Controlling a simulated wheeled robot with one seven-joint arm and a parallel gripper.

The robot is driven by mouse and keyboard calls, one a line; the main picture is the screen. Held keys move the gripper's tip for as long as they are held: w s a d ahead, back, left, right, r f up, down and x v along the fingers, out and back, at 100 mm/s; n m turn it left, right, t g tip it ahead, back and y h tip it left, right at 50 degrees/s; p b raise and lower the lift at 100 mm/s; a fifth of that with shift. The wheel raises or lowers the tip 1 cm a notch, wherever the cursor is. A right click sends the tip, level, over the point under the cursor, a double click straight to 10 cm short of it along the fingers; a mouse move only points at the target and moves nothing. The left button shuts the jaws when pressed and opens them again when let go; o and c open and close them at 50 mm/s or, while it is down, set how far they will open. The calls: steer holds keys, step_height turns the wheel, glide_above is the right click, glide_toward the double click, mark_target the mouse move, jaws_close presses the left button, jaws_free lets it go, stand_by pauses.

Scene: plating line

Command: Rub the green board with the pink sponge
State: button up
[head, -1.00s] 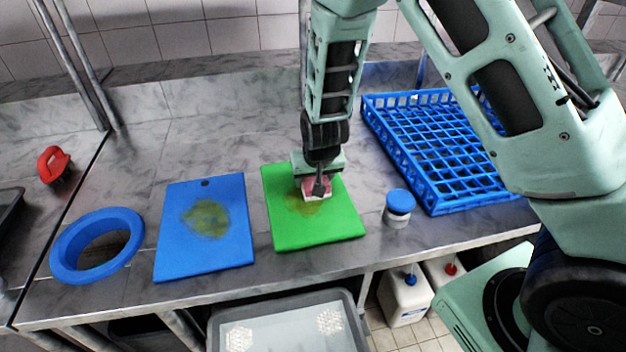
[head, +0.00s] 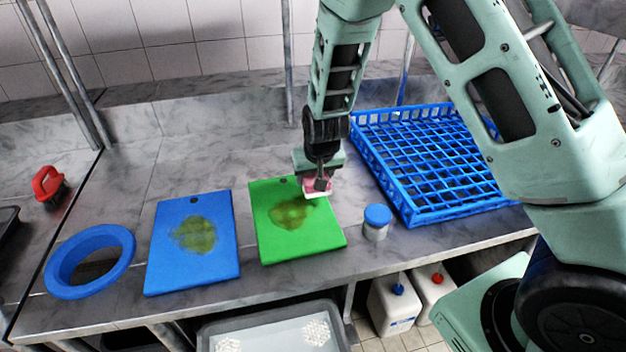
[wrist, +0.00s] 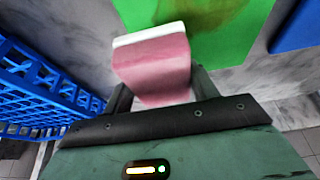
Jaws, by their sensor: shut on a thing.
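My gripper (head: 318,176) is shut on the pink sponge (head: 319,189), which has a white layer on its far face. In the wrist view the sponge (wrist: 155,68) sits between the fingers, with the green board (wrist: 225,30) beyond it. The green board (head: 300,245) lies flat on the counter with a brownish stain (head: 290,214) near its middle. The sponge is at the board's back right edge, clear of most of the stain. It seems slightly raised, but I cannot tell for sure whether it touches.
A blue board (head: 190,275) with a similar stain lies left of the green one. A blue ring (head: 62,285) and red brush (head: 47,184) are farther left. A blue-lidded jar (head: 376,222) and blue rack (head: 408,205) stand to the right.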

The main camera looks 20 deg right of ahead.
steer(key=shift+r+p, duration=0.85)
steer(key=shift+r, duration=0.65)
